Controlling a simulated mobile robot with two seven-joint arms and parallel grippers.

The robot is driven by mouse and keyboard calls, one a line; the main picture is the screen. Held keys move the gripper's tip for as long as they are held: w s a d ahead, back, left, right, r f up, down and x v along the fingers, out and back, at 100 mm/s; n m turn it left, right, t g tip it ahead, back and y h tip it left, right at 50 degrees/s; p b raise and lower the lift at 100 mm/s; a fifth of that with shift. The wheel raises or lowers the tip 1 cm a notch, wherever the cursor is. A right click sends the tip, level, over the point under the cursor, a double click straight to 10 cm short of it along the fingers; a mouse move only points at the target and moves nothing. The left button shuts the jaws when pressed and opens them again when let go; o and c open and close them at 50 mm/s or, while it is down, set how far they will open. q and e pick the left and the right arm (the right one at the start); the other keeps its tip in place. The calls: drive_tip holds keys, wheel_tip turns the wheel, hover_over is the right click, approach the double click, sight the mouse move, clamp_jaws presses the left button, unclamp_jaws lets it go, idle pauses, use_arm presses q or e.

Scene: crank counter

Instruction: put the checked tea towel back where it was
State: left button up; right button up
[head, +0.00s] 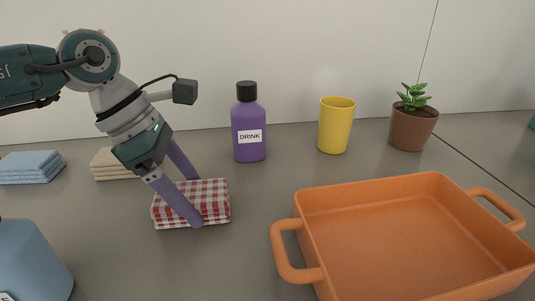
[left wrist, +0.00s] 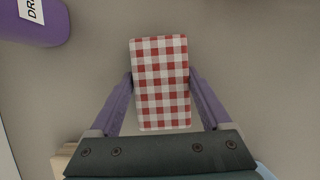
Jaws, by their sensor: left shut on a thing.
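The checked tea towel (head: 217,203) is a folded red and white cloth on the grey counter, left of the middle in the head view. It also fills the middle of the left wrist view (left wrist: 160,82). My left gripper (head: 198,202) is shut on it, one purple finger on its near side and one behind. In the left wrist view the two fingers (left wrist: 160,84) press against its left and right sides. The towel looks to be at or very near the counter; I cannot tell whether it touches. My right gripper is not in view.
A purple DRINK bottle (head: 248,128) stands behind the towel. A beige folded cloth (head: 109,165) and blue cloths (head: 30,167) lie to the left. An orange tray (head: 310,250) takes the front right. A yellow cup (head: 336,126), potted plant (head: 411,125) and blue container (head: 30,262) also stand here.

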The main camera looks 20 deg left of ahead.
use_arm(q)
drive_tip(key=shift+f, duration=0.2)
drive_tip(key=o, duration=1.5)
drive_tip(key=shift+r, duration=0.1)
drive_tip(key=shift+r, duration=0.3)
drive_tip(key=v, duration=1.1)
drive_tip(key=shift+r, duration=0.35)
drive_tip(key=shift+s+a, duration=0.15)
